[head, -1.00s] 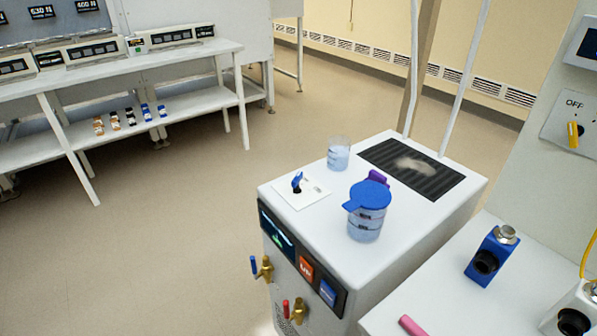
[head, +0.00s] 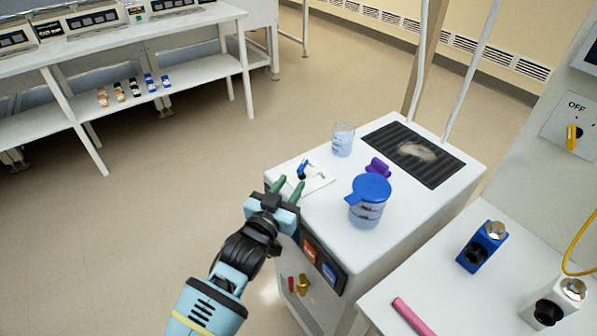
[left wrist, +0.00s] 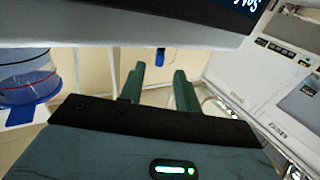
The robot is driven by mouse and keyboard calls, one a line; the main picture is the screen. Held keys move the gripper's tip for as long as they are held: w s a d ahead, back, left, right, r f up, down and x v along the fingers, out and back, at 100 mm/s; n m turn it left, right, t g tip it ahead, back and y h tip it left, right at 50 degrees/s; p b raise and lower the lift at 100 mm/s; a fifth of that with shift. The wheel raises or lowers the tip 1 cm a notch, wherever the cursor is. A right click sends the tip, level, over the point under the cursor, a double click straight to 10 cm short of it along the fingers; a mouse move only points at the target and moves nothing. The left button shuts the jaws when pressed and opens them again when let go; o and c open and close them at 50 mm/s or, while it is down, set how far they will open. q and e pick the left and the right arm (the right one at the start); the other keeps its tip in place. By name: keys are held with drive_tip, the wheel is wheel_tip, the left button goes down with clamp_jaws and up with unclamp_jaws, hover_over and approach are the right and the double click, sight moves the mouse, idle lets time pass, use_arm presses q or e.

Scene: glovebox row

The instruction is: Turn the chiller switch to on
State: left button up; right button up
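The chiller (head: 400,235) is a white box with a dark front panel. On its top, near the left front edge, a small blue lever switch (head: 302,168) stands on a white plate (head: 320,178). The switch's labels are too small to read. My left gripper (head: 287,185) has green fingers spread apart, with nothing between them, just short of the switch at the chiller's front edge. The left wrist view also shows the two fingers (left wrist: 158,82) apart, with a small blue piece beyond them that I cannot identify. My right gripper is not in view.
A beaker (head: 342,139), a blue-lidded jar (head: 368,205) and a purple item (head: 378,167) stand on the chiller top, right of the switch. A blue device (head: 483,246) and a pink stick (head: 413,317) are on the right bench. A yellow wall knob (head: 571,137) is at OFF.

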sight(298, 173)
use_arm(q)
drive_tip(key=shift+x, duration=2.7)
clamp_jaws()
